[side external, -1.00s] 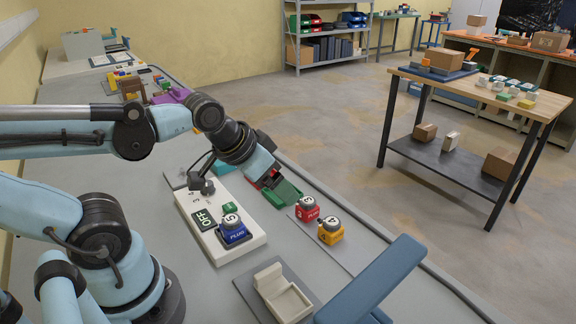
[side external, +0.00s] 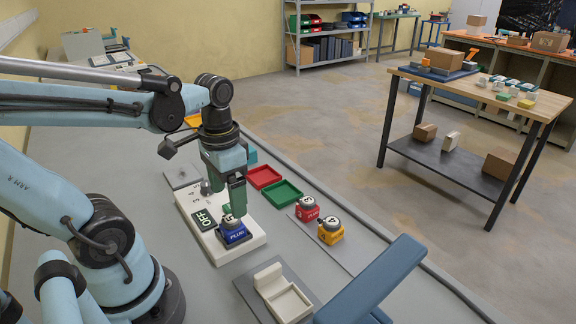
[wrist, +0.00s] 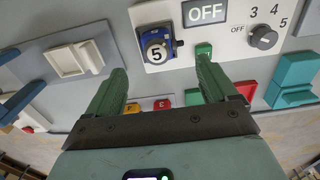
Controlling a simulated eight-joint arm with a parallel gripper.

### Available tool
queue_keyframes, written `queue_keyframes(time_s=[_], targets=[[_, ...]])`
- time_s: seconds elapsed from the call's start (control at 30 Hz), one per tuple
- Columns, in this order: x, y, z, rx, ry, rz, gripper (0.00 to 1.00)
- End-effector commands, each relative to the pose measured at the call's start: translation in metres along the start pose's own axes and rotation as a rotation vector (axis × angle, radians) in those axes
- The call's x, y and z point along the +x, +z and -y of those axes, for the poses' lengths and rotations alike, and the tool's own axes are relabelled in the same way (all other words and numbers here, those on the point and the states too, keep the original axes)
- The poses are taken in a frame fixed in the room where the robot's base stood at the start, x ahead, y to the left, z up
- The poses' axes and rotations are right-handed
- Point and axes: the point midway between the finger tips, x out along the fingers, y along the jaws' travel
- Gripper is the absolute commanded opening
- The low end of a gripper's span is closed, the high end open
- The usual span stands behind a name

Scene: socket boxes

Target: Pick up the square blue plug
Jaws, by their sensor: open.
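The square blue plug (side external: 235,232), marked PLUG, has a round knob on top and sits on the white panel box (side external: 252,240). In the wrist view the blue plug (wrist: 147,34) shows a knob face with a 5, ahead of and roughly between the fingers. My gripper (side external: 235,210) points down right over the plug, its tips close to the knob and partly covering it. The wrist view shows my gripper (wrist: 161,66) open, with two green fingers wide apart and nothing between them. I cannot tell whether a finger touches the knob.
An OFF display (side external: 203,221) and a dial (wrist: 264,37) are on the box. Red (side external: 264,177) and green (side external: 284,194) trays lie behind it. A red plug (side external: 307,211) and a yellow plug (side external: 330,234) stand to the right. A cream rocker (side external: 284,299) lies in front, by a blue bar (side external: 375,280).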

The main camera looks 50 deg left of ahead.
Motion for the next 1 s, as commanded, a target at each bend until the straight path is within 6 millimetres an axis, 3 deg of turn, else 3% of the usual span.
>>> queue_keyframes(time_s=[1.0], targets=[[0.067,0.002,0.0,0.0,0.0,-0.001,0.86]])
